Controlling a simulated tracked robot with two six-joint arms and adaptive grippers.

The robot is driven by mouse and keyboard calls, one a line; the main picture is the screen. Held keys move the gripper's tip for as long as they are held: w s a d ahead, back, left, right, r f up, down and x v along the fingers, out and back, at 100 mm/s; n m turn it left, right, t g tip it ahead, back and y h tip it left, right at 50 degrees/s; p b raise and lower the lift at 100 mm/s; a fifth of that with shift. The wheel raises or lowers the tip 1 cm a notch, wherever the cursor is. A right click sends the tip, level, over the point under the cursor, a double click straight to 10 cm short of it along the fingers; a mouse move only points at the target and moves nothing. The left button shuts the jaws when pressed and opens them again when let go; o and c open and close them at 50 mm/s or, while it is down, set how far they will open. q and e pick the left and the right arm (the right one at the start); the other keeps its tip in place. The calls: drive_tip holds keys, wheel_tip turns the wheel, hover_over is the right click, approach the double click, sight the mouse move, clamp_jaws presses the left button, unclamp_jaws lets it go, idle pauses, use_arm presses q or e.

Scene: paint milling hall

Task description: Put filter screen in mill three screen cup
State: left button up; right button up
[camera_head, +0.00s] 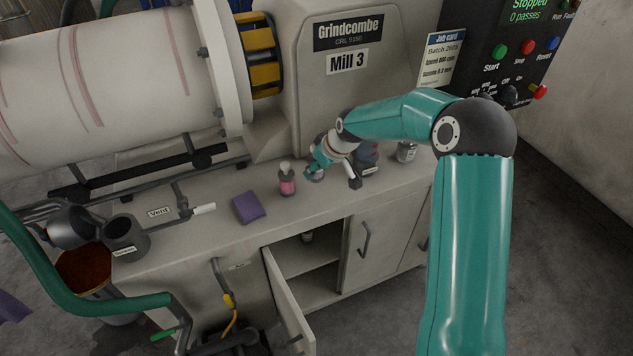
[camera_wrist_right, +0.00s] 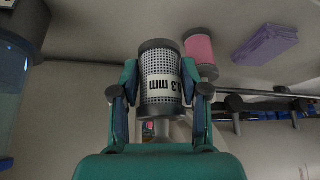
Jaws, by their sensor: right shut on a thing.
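The filter screen (camera_wrist_right: 160,85) is a small perforated cylinder with dark end rims and a white label, of which "3 mm" is readable. My right gripper (camera_wrist_right: 162,88) is shut around it, one finger on each side. In the head view my right gripper (camera_head: 317,166) is above the bench of Mill 3 (camera_head: 347,62), right of the pink bottle, and mostly hides the screen. A dark grey open cup (camera_head: 125,236) stands at the bench's left end. It may be the screen cup; its label is too small to read. My left gripper is not in view.
Pipework with a white-tipped handle (camera_head: 204,209) stands beside the cup. A metal tin (camera_head: 406,151) is at right. A cabinet door (camera_head: 290,306) hangs open below. The front bench strip is clear.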

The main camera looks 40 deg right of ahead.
sight(320, 180)
drive_tip(key=shift+f+p, duration=0.3)
drive_tip(key=shift+f, duration=2.6)
drive_tip(key=o, duration=0.9)
drive_tip(key=shift+f, duration=0.15)
drive_tip(key=o, duration=0.4)
